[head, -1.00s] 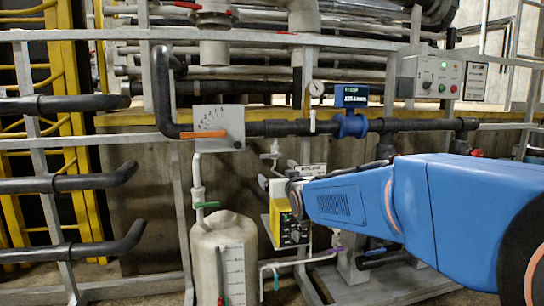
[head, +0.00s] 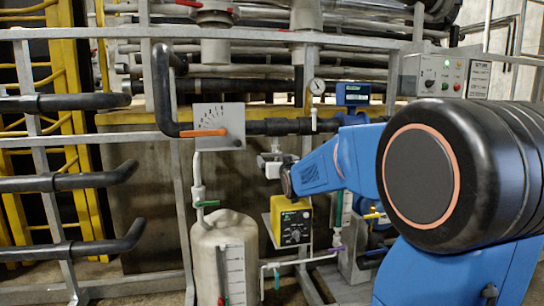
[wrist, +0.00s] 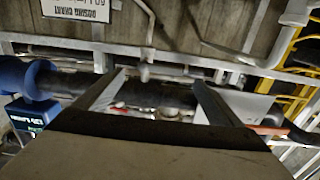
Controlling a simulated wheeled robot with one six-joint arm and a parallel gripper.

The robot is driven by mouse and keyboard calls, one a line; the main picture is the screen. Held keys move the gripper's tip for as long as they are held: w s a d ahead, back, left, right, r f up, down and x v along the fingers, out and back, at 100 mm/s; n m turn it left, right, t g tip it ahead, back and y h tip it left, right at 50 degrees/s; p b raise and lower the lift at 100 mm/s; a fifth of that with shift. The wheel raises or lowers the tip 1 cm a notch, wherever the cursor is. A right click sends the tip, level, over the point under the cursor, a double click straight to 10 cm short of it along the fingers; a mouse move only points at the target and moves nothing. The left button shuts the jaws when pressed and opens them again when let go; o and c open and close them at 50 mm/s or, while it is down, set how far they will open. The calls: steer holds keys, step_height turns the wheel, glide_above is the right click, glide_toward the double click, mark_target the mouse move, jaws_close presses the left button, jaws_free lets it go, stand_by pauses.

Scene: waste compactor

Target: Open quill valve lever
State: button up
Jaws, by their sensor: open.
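My gripper (head: 271,160) is below the dark main pipe (head: 275,127), left of the blue meter. In the wrist view its two fingers (wrist: 160,88) are apart, with the dark pipe (wrist: 150,94) beyond and nothing held. No lever is labelled as the quill valve lever, so I cannot tell which it is. An orange lever (head: 204,133) lies level on a white scale plate (head: 220,117). A green lever (head: 208,204) is above the tank, a purple lever (head: 335,249) and a teal lever (head: 276,280) are on the thin lower line. A small red part (wrist: 119,104) shows between my fingers.
The white tank (head: 222,262) stands below the plate. A yellow pump (head: 291,222) sits on a shelf below my gripper. The blue meter (head: 352,95), pressure gauge (head: 317,86) and control box (head: 432,76) are nearby. Grey rails (head: 90,142) cross the front.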

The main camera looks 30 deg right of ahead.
mark_target(272, 155)
steer(key=x, duration=0.8)
steer(key=c, duration=1.5)
